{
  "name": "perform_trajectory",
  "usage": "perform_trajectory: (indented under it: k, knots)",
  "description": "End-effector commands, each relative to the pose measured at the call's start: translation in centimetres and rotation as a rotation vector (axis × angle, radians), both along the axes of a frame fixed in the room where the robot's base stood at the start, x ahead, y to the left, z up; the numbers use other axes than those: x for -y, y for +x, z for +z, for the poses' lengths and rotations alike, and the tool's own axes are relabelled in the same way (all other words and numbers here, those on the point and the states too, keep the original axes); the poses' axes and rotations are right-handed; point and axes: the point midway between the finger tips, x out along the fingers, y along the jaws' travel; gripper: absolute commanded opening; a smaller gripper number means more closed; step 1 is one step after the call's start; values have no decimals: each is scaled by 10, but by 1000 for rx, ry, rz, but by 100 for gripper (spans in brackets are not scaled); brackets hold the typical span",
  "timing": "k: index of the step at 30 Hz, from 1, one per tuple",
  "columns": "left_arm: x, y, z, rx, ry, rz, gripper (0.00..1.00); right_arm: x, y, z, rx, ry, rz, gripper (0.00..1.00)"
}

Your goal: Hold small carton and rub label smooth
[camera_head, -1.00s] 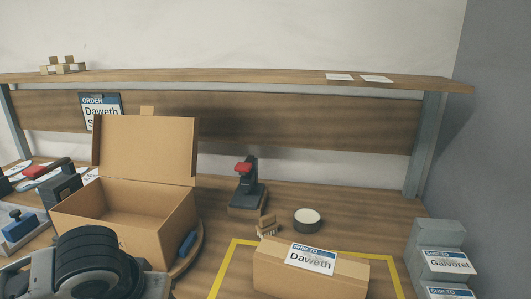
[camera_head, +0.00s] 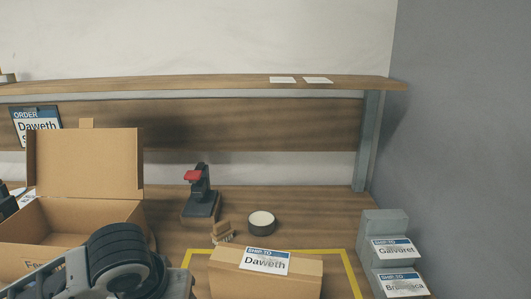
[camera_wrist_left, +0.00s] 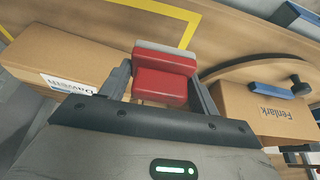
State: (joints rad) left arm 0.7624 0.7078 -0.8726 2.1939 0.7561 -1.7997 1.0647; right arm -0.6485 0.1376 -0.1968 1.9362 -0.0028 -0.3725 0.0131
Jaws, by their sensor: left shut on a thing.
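The small brown carton (camera_head: 262,284) lies at the bottom of the head view, inside a yellow outline. The carton also shows at the left of the left wrist view (camera_wrist_left: 75,55), beside one finger and apart from the jaws. My left gripper (camera_wrist_left: 163,80) is shut on a red block-like thing (camera_wrist_left: 164,68) with a grey back edge. In the head view my left arm hides its fingertips. My right gripper is not in view.
An open box (camera_head: 84,165) stands left, behind my left arm. Behind the carton are a small brush (camera_head: 222,233), a round dark tin (camera_head: 262,222) and a red-topped device (camera_head: 200,195). A shelf (camera_head: 220,86) runs across the back.

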Motion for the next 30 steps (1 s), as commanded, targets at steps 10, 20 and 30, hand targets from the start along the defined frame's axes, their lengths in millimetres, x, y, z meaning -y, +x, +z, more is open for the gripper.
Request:
perform_trajectory:
  k: [10,20,30]
  knots:
    - [49,36,39,3,-4,-3,33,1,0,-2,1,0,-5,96]
    - [93,70,75,2,-3,-1,33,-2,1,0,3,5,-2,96]
    - [137,104,111,1,-1,0,33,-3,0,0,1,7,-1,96]
